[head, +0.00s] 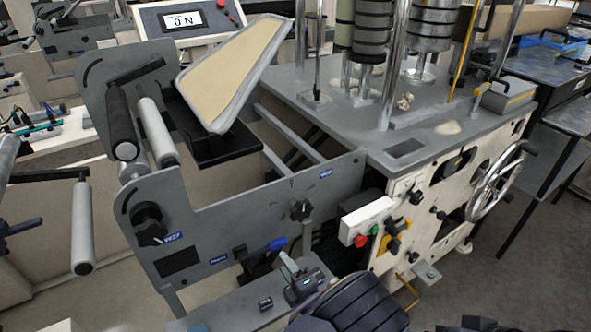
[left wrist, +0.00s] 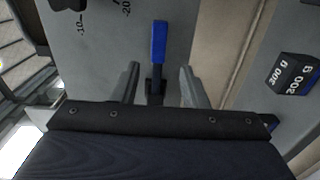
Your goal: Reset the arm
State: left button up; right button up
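My left gripper (head: 292,262) is low in the middle of the head view, beside the grey side plate of the unwind machine. In the left wrist view its two grey fingers (left wrist: 160,82) stand apart with a gap between them. A blue-handled lever (left wrist: 158,42) shows in line with that gap, beyond the fingertips. I cannot tell whether the fingers touch it. The blue handle (head: 277,243) also shows in the head view, just up and left of the gripper. My right gripper is not in view.
The grey side plate (head: 240,215) carries rollers (head: 158,132). Black weights (left wrist: 293,78) marked in grams lie on the grey ledge (head: 228,312). A white button box (head: 366,222) and a handwheel (head: 495,182) are on the right. Open floor (head: 520,255) shows at lower right.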

pick_arm(q)
jog(key=s+a+r+n+g+h+p, duration=0.1)
jog(key=s+a+r+n+g, duration=0.35)
jog(key=a+n+g, duration=0.55)
jog(key=s+a+r+n+g+h, duration=0.1)
jog(key=s+a+r+n+g, duration=0.45)
jog(key=n, duration=0.75)
jog(key=s+r+n+t+h, duration=0.2)
jog(key=s+r+n+h, duration=0.1)
jog(key=n, duration=0.5)
jog(key=s+r+n+t+h+p, duration=0.1)
jog(key=s+r+n+t+h, duration=0.1)
jog(key=s+r+n+h, duration=0.2)
jog(key=s+r+n+t+h, duration=0.2)
jog(key=s+n, duration=0.6)
jog(key=n, duration=0.6)
jog(key=shift+s+a+r+h+p, duration=0.25)
jog(key=shift+a+r+h+p, duration=0.15)
jog(key=shift+r+h, duration=0.75)
jog(key=shift+f+h, duration=0.25)
